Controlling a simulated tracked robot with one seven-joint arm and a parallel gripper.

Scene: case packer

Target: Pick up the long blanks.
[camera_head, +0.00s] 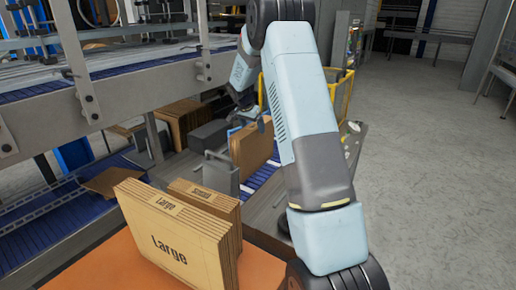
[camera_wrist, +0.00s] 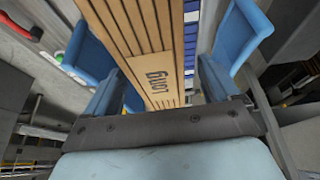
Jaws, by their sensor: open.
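The long blanks (camera_wrist: 165,77) are a tan cardboard stack with "Long" printed on its edge in the wrist view. They stand between the two blue fingers of my open gripper (camera_wrist: 165,45), with a visible gap to the right finger. The left finger is close to the stack; I cannot tell whether it touches. In the head view, a brown stack (camera_head: 252,148) stands upright below my gripper (camera_head: 246,112), partly behind my arm. Its label is not readable there.
Blanks marked Large (camera_head: 170,245) and Small (camera_head: 208,200) stand on an orange surface (camera_head: 105,268) in front. More cardboard (camera_head: 182,118) stands at the back. A conveyor frame (camera_head: 130,85) runs along the upper left. Open floor (camera_head: 430,170) lies to the right.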

